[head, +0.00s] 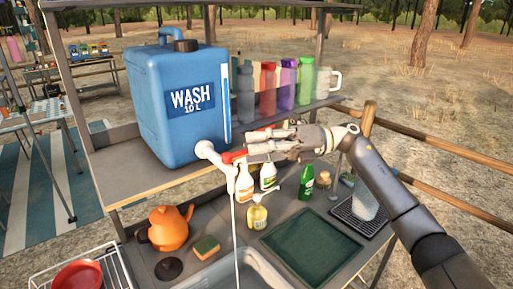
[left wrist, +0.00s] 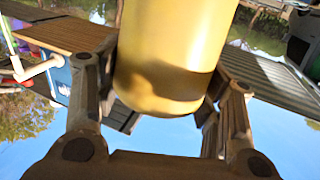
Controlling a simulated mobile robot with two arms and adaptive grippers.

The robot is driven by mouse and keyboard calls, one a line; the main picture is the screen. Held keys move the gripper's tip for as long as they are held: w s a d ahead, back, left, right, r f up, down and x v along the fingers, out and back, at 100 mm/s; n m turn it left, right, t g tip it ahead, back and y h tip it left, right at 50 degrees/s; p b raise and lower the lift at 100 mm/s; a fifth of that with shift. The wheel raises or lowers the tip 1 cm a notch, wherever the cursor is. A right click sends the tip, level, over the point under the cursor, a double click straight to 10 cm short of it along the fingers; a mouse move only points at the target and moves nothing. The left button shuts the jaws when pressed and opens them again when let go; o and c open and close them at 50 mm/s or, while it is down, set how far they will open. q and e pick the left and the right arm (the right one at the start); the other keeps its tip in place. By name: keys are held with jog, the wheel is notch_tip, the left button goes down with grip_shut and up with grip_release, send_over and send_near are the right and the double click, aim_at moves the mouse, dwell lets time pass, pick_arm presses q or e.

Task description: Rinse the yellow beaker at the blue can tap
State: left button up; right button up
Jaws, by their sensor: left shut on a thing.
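The blue can (head: 180,110), labelled WASH 10 L, stands on the wooden shelf. Its white tap (head: 207,150) has a red lever (head: 233,156), and a thin stream of water (head: 236,225) falls from it to the basin (head: 262,270). My right gripper (head: 245,146) is at the red lever; whether its fingers are closed is unclear. The yellow beaker (left wrist: 170,55) fills the middle of the left wrist view, between the fingers of my left gripper (left wrist: 165,115), which is shut on it. Neither beaker nor left gripper shows in the head view.
Several coloured bottles (head: 287,85) stand right of the can. Soap bottles (head: 258,217), an orange kettle (head: 166,227) and a sponge (head: 206,247) stand around the basin. A rack with a red bowl (head: 78,275) is at lower left, and a green mat (head: 310,241) lies on the right.

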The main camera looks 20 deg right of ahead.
jog(key=s+d, duration=0.1)
jog(key=d, duration=1)
jog(key=shift+s+d, duration=0.3)
